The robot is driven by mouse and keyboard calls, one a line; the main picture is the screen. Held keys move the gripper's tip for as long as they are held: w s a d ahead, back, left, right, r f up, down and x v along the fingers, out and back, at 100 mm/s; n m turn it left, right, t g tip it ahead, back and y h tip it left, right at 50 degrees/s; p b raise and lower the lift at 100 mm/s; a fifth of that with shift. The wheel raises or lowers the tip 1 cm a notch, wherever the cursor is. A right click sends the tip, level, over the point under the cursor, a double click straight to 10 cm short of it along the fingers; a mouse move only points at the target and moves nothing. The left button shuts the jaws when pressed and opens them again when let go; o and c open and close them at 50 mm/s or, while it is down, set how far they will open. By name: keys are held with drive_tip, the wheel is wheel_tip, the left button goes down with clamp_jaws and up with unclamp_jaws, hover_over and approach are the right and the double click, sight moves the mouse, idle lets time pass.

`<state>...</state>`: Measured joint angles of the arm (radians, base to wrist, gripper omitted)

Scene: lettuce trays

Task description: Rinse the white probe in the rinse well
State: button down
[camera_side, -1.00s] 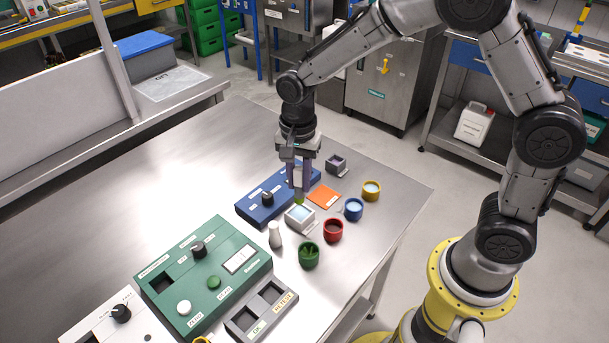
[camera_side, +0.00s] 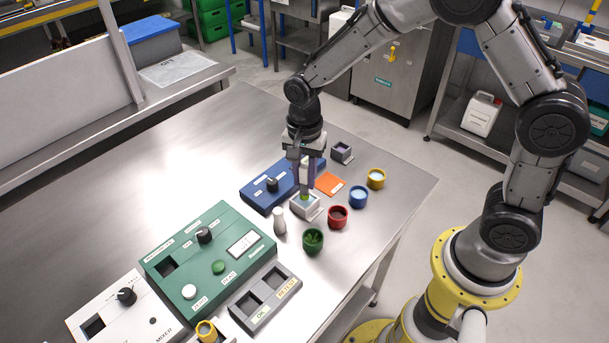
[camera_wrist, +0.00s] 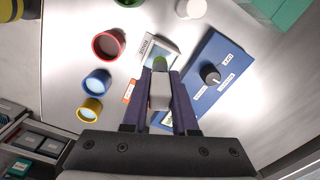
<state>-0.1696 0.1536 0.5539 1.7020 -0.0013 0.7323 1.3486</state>
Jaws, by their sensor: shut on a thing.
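My gripper (camera_side: 304,183) is shut on the white probe (camera_wrist: 159,95) and points straight down over the rinse well (camera_side: 317,212). In the wrist view, the probe lies between the two dark purple fingers of my gripper (camera_wrist: 160,78), with green at its tip end. The rinse well, a pale square block with a label, shows just beyond the tip in the wrist view (camera_wrist: 165,45). In the side view the green tip is at the well's opening. How deep it reaches is hard to tell.
A blue box with a knob (camera_side: 262,196) stands close beside the well. Red (camera_side: 338,218), blue (camera_side: 358,197), yellow (camera_side: 376,179) and green (camera_side: 313,241) cups stand nearby.

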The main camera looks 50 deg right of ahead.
sight(304, 165)
drive_tip(key=shift+f, duration=1.3)
drive_tip(key=shift+r, duration=0.1)
idle(2.8)
drive_tip(key=shift+r, duration=3.1)
drive_tip(key=shift+r, duration=0.1)
